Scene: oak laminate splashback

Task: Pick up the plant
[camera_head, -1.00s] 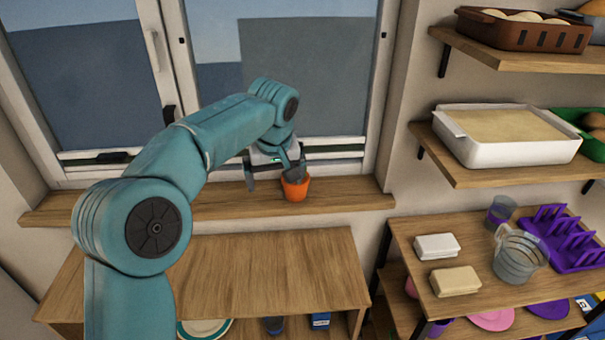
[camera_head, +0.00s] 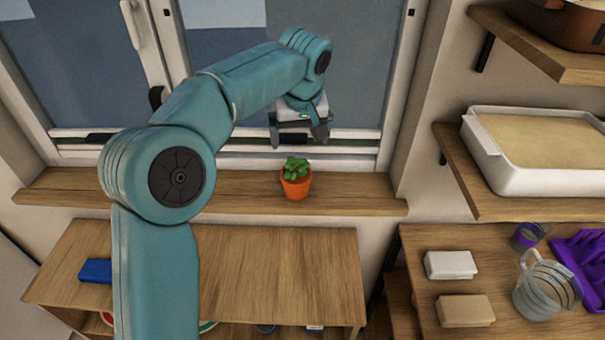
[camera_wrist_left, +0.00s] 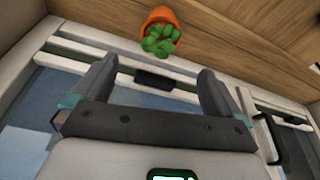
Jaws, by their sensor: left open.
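The plant (camera_head: 296,179) is a small green plant in an orange pot. It stands upright on the wooden window sill (camera_head: 130,190). My left gripper (camera_head: 301,140) is open and empty, above the plant and apart from it. In the left wrist view the plant (camera_wrist_left: 160,31) shows at the top, beyond the two spread fingers of the left gripper (camera_wrist_left: 155,85). My right gripper is in neither view.
A window stands behind the sill. Below is a wooden table (camera_head: 280,280) with a blue box (camera_head: 95,271) at its left. To the right, a table holds a white block (camera_head: 450,265), a tan block (camera_head: 465,310) and a glass jug (camera_head: 546,288). A shelf above bears a white tray (camera_head: 500,170).

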